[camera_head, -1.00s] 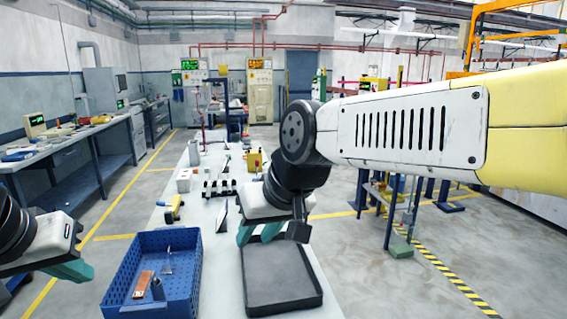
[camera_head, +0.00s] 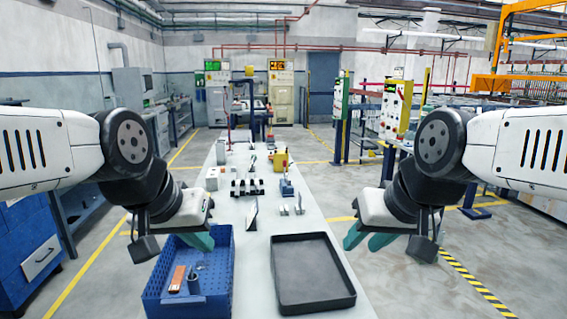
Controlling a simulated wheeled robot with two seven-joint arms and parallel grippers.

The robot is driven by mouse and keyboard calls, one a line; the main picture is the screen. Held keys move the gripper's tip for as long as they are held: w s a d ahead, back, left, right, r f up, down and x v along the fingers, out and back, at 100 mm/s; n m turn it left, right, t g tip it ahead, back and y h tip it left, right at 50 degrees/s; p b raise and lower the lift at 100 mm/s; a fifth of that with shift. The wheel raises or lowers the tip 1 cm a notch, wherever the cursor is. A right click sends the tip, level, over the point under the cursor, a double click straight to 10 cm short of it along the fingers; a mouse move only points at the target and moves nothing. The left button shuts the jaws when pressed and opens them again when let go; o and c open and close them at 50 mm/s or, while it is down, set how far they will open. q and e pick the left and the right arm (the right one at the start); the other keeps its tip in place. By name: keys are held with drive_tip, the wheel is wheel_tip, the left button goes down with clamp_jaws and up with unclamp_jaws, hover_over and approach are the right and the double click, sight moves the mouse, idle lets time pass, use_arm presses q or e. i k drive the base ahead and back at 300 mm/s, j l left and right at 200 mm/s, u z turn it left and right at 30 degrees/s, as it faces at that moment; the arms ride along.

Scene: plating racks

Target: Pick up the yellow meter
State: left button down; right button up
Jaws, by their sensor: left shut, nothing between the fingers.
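I cannot make out the yellow meter clearly now. A small yellow and dark handheld thing lay just behind the blue crate in the earlier view, and my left gripper now covers that spot. My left gripper (camera_head: 203,242) is shut and empty, over the back edge of the blue crate (camera_head: 222,268). My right gripper (camera_head: 364,245) is open and empty, off the table's right side beside the black tray. A yellow box (camera_head: 280,158) stands farther back on the table; I cannot tell whether it is a meter.
The blue crate holds an orange-brown piece (camera_head: 177,279) and a grey cylinder (camera_head: 193,284). The black tray (camera_head: 313,300) looks empty. A thin upright plate (camera_head: 251,215), small metal parts (camera_head: 291,209) and a dark rack (camera_head: 247,188) stand behind. The table (camera_head: 310,219) has clear patches between them.

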sight(279, 156)
drive_tip(key=z, duration=1)
drive_tip(key=i+l+z, duration=0.15)
drive_tip(key=l, duration=0.25)
drive_tip(key=l+z, duration=0.15)
drive_tip(key=l, duration=0.2)
drive_tip(key=i+l+z, duration=0.15)
drive_tip(key=l, duration=0.2)
drive_tip(key=i+l+z, duration=0.15)
drive_tip(key=l, duration=0.2)
drive_tip(key=i+l+z, duration=0.15)
drive_tip(key=i+l+u, duration=0.25)
drive_tip(key=i, duration=0.25)
drive_tip(key=i+l+u, duration=0.25)
drive_tip(key=i+l, duration=0.15)
drive_tip(key=i+j+u, duration=0.15)
drive_tip(key=i+u, duration=0.65)
drive_tip(key=i+l+u, duration=0.15)
drive_tip(key=i+u, duration=0.5)
drive_tip(key=i, duration=0.3)
drive_tip(key=i+u, duration=0.25)
drive_tip(key=i, duration=0.3)
drive_tip(key=i+l+u, duration=0.25)
drive_tip(key=i, duration=0.3)
drive_tip(key=i+j+u, duration=0.1)
drive_tip(key=i+u, duration=0.75)
drive_tip(key=u, duration=0.2)
